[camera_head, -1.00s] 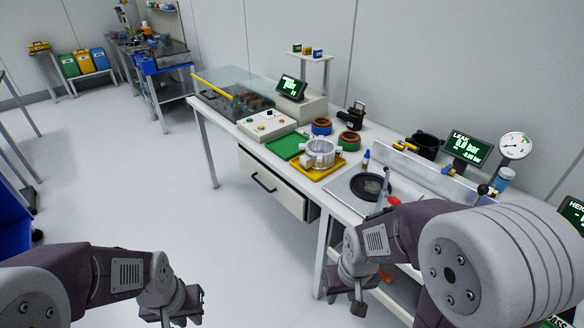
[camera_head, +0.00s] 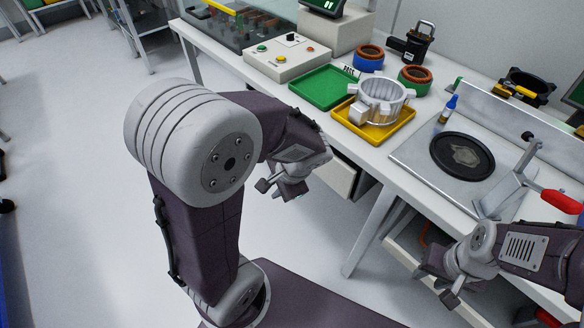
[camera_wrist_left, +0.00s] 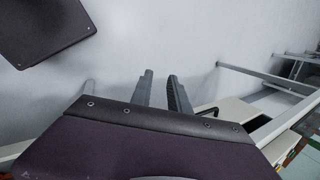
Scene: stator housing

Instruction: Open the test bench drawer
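The drawer (camera_head: 342,178) is a pale box under the bench top. In the head view only its right end shows; my left arm hides the handle and most of the front. In the left wrist view, a pale panel (camera_wrist_left: 235,112) with a dark curved handle (camera_wrist_left: 207,111) lies to the right of my fingers and appears to be the drawer front. My left gripper (camera_head: 278,188) is in front of the bench near the drawer. Its fingers are apart and empty in the left wrist view (camera_wrist_left: 162,88). My right gripper (camera_head: 437,287) is open and empty below the bench's front edge at right.
The bench top holds a green tray (camera_head: 323,87), a yellow tray (camera_head: 400,128) with a metal stator housing (camera_head: 381,100), and a control box (camera_head: 292,60). A bench leg (camera_head: 370,230) stands right of the drawer. The floor (camera_head: 90,130) in front is clear.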

